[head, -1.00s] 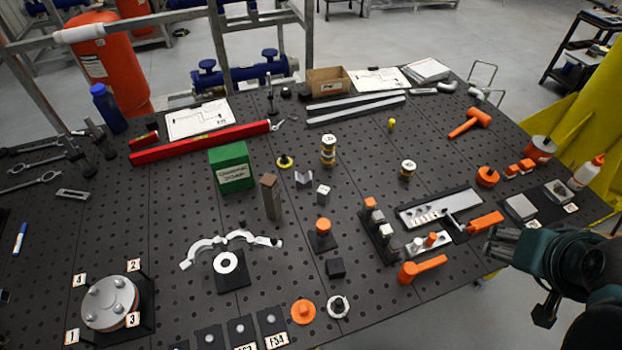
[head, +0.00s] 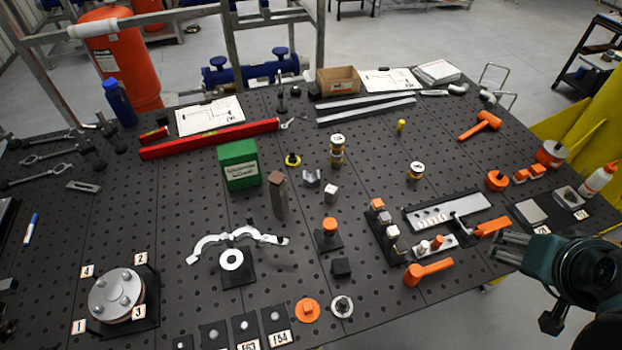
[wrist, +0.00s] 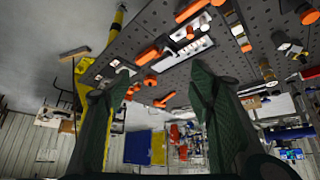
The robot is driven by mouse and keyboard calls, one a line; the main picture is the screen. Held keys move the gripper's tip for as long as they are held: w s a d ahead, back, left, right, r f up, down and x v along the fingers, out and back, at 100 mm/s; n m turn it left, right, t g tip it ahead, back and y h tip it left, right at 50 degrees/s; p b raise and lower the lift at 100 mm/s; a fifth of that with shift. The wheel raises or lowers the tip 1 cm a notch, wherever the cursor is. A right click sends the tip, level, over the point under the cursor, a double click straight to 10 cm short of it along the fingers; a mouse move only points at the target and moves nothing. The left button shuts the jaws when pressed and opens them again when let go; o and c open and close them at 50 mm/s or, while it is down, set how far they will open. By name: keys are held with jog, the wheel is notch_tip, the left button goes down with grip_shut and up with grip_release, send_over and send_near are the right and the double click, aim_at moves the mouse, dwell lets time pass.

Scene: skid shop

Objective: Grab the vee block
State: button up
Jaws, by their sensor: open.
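The vee block (head: 312,178) looks like a small grey metal block with a V-shaped notch. It stands on the dark perforated table (head: 380,300) near the middle in the head view, between a tall brown-topped post and a small pale cube. My gripper (head: 503,250) is at the right edge of the table, far to the right of the vee block and apart from it. In the wrist view my gripper (wrist: 155,95) has its two dark green fingers spread wide with nothing between them. I cannot pick out the vee block in the wrist view.
The brown-topped post (head: 278,196) stands close left of the vee block, and the pale cube (head: 330,194) close right. A green box (head: 238,165) is further left. Orange-handled clamps (head: 428,271) and a metal plate (head: 448,210) lie between my gripper and the block.

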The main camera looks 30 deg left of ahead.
jog(key=w+a+f+n+g+y+b, duration=0.1)
jog(key=w+a+n+g, duration=0.1)
jog(key=w+a, duration=1.05)
jog(key=w+a+f+n+g, duration=0.1)
jog(key=w+a+f+g, duration=0.1)
jog(key=w+a, duration=1)
jog(key=a+f+n+g, duration=0.1)
jog(key=a+f, duration=0.5)
jog(key=a, duration=0.5)
jog(key=a+f+n+g+b, duration=0.1)
jog(key=a+f, duration=0.6)
jog(key=a, duration=0.4)
jog(key=s+a+f+n+g+h, duration=0.1)
jog(key=a+f, duration=0.6)
jog(key=a, duration=0.4)
jog(key=shift+a+f, duration=0.25)
jog(key=shift+a, duration=0.1)
jog(key=shift+s+a+f, duration=0.1)
jog(key=shift+a+f, duration=0.25)
jog(key=shift+a, duration=0.05)
